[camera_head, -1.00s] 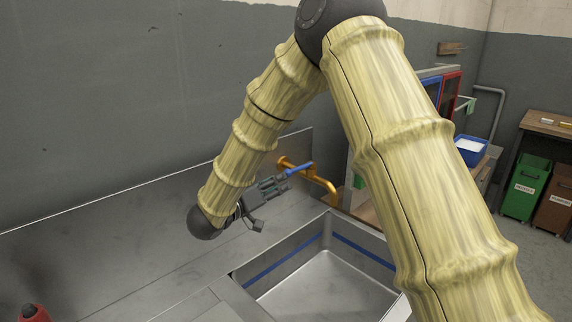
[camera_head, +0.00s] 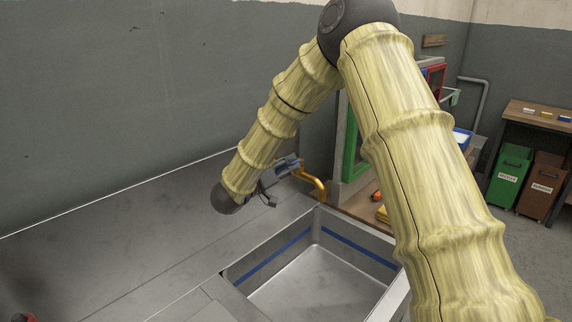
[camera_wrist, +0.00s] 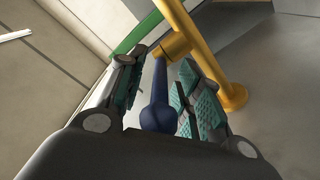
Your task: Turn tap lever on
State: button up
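The brass-yellow tap (camera_head: 317,183) stands at the far corner of the metal sink (camera_head: 318,275); its pipe also shows in the wrist view (camera_wrist: 205,60). Its blue lever (camera_wrist: 159,104) runs from the yellow tap body back towards my palm, between my two fingers. My gripper (camera_wrist: 160,88) is open around the lever, with green-padded fingers on either side. A gap shows left of the lever; the right finger looks close to it, but I cannot tell whether they touch. In the head view my gripper (camera_head: 280,170) is at the tap and hides most of the lever.
The grey wall (camera_head: 120,90) rises behind the metal counter (camera_head: 130,245). A green-framed cabinet (camera_head: 350,150) stands right of the tap. Green (camera_head: 509,177) and brown (camera_head: 541,187) bins stand at the far right. The sink basin is empty.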

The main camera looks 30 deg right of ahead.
jog(key=shift+d, duration=0.2)
grip_shut()
jog(key=shift+a, duration=0.15)
